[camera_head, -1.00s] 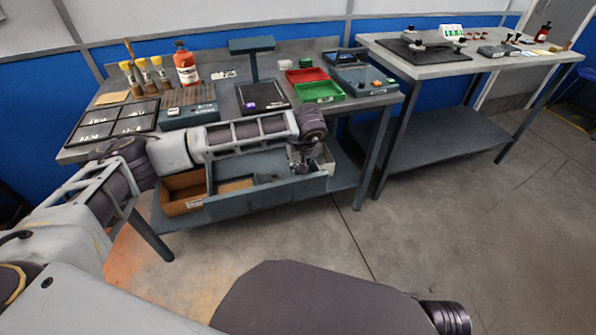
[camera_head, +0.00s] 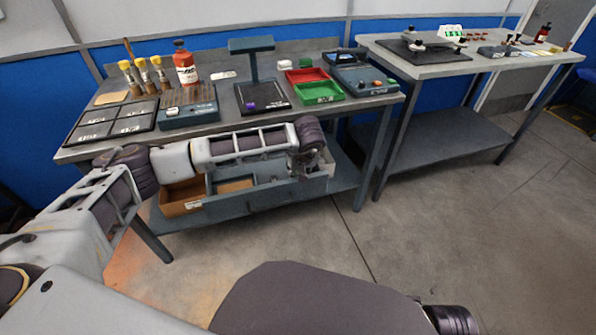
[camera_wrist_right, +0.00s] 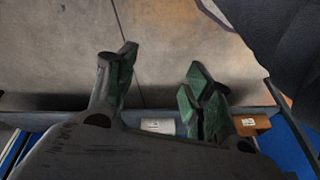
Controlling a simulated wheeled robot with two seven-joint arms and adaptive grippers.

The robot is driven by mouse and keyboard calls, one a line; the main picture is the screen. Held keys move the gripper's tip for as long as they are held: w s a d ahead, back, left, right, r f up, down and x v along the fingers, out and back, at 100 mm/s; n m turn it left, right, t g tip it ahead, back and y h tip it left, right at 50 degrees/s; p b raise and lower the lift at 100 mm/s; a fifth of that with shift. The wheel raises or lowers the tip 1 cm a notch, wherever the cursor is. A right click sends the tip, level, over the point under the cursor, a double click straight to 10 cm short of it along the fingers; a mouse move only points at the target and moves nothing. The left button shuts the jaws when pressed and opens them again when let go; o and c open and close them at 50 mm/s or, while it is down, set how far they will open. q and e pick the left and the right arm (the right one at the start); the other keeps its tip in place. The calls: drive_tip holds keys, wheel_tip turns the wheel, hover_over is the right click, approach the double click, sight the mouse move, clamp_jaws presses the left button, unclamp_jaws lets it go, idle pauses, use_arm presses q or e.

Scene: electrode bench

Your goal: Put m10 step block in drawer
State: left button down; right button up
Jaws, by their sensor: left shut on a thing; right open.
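The drawer (camera_head: 250,203) under the left bench stands open in the head view, its front facing me. My left arm reaches across it from the left. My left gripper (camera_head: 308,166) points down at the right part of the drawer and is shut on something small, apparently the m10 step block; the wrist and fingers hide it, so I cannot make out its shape. My right gripper (camera_wrist_right: 160,88) shows in the right wrist view with its greenish fingers apart and nothing between them, over bare floor.
A brown bin (camera_head: 180,200) and a pale bin (camera_head: 326,170) stand on the lower shelf. The benchtop holds a red bottle (camera_head: 184,64), brushes, a dark stand (camera_head: 262,94), a red tray (camera_head: 306,76) and a green tray (camera_head: 318,93). A second bench (camera_head: 450,65) stands right. The floor in front is clear.

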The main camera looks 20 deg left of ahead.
use_arm(q)
drive_tip(key=c, duration=1.1)
unclamp_jaws()
use_arm(e)
drive_tip(key=shift+a, duration=0.1)
drive_tip(key=shift+w+r, duration=0.15)
drive_tip(key=shift+w, duration=0.15)
use_arm(q)
drive_tip(key=shift+s+d+r, duration=0.15)
drive_tip(key=shift+r, duration=0.5)
drive_tip(key=p+v, duration=0.3)
drive_tip(key=v, duration=0.7)
drive_tip(key=shift+s+r, duration=0.15)
drive_tip(key=shift+r, duration=0.2)
use_arm(e)
drive_tip(key=shift+g, duration=0.5)
drive_tip(key=f, duration=0.4)
drive_tip(key=shift+s+d+f, duration=0.1)
drive_tip(key=shift+d, duration=0.3)
